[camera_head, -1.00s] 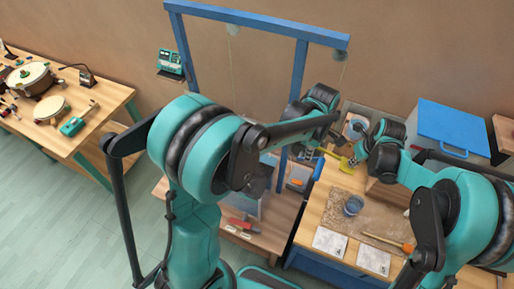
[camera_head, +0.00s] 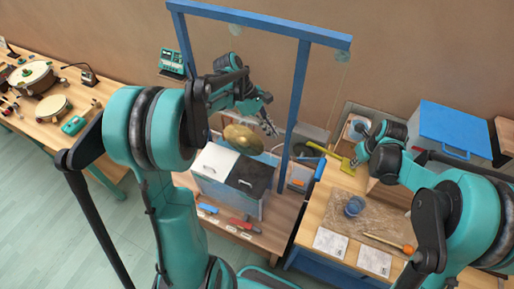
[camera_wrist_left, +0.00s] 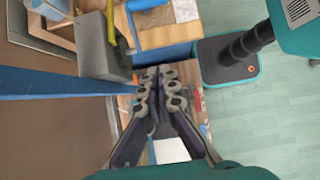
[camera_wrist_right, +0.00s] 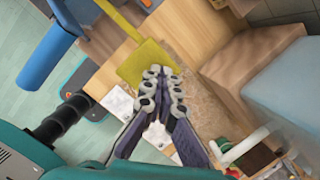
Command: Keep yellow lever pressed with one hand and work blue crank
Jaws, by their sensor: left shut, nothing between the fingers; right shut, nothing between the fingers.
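The yellow lever (camera_head: 338,157) reaches from the blue frame toward the right bench and ends in a flat paddle, which also shows in the right wrist view (camera_wrist_right: 145,62). My right gripper (camera_head: 352,164) is shut and empty, its fingertips (camera_wrist_right: 161,74) over the paddle's near edge; I cannot tell how firmly they press. The blue crank handle (camera_head: 320,168) sticks out just left of the lever, and shows as a blue cylinder in the right wrist view (camera_wrist_right: 46,58). My left gripper (camera_head: 270,128) is shut and empty, left of the crank and apart from it, near the frame's upright.
A blue frame (camera_head: 296,100) stands over the middle bench, with a gold cymbal (camera_head: 243,138) and a white and black box (camera_head: 215,162) beneath. A blue cup (camera_head: 354,206) and an orange-handled mallet (camera_head: 388,243) lie on the right bench. A blue box (camera_head: 453,128) stands behind.

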